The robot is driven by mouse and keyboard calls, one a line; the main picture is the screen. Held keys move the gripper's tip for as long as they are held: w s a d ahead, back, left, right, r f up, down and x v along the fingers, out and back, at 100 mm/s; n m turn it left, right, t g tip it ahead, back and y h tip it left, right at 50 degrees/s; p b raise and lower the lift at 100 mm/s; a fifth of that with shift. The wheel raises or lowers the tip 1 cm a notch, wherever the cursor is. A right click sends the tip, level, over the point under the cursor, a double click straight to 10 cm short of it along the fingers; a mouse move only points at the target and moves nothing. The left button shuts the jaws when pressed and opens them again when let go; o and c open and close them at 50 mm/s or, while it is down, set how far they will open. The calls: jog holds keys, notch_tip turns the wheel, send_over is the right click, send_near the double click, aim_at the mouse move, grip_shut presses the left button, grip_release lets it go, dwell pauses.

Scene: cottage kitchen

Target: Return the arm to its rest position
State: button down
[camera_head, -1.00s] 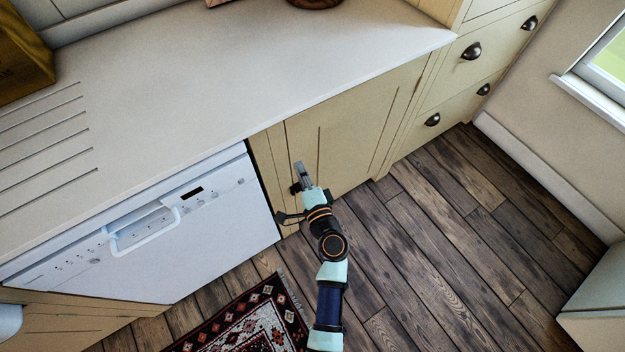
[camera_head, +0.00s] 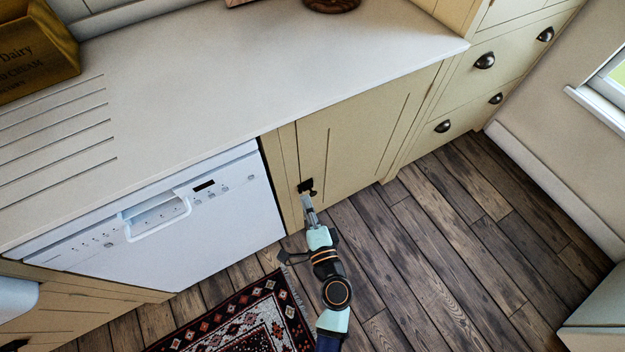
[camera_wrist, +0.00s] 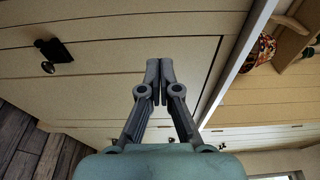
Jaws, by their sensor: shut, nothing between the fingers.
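My gripper (camera_head: 308,205) is in front of the cream cabinet door to the right of the dishwasher, below the counter edge. The wrist view also shows my gripper (camera_wrist: 153,68) with its two fingers together and nothing between them. A small dark door knob (camera_head: 306,186) is just beyond the fingertips in the head view. The knob (camera_wrist: 52,52) also shows in the wrist view, off to the left and apart from the fingers. The cabinet door (camera_head: 345,150) appears closed.
A pale worktop (camera_head: 260,60) overhangs the cabinets. A white dishwasher (camera_head: 170,215) stands at left. A patterned rug (camera_head: 245,320) lies on the wood floor. A wooden crate (camera_head: 40,50) and a brown bowl (camera_head: 330,4) are on the worktop. Floor to the right is clear (camera_head: 450,220).

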jog(key=s, duration=0.2)
jog(key=shift+s+a, duration=0.2)
jog(key=shift+s, duration=0.1)
jog(key=s+a+r+n+g+y+p, duration=0.1)
jog(key=a+r+n+g+p, duration=0.2)
jog(key=r+n, duration=0.55)
jog(key=a+r+n+g+p, duration=0.1)
jog(key=a+r+n+p, duration=0.3)
jog(key=r, duration=0.7)
jog(key=s+d+r+n+h+p, duration=0.1)
jog(key=s+d+r+h+p, duration=0.3)
jog(key=d+r+h+p, duration=0.65)
notch_tip(320, 180, up, 38)
jog(key=y+p, duration=0.3)
jog(key=p, duration=2.9)
jog(key=shift+d, duration=0.25)
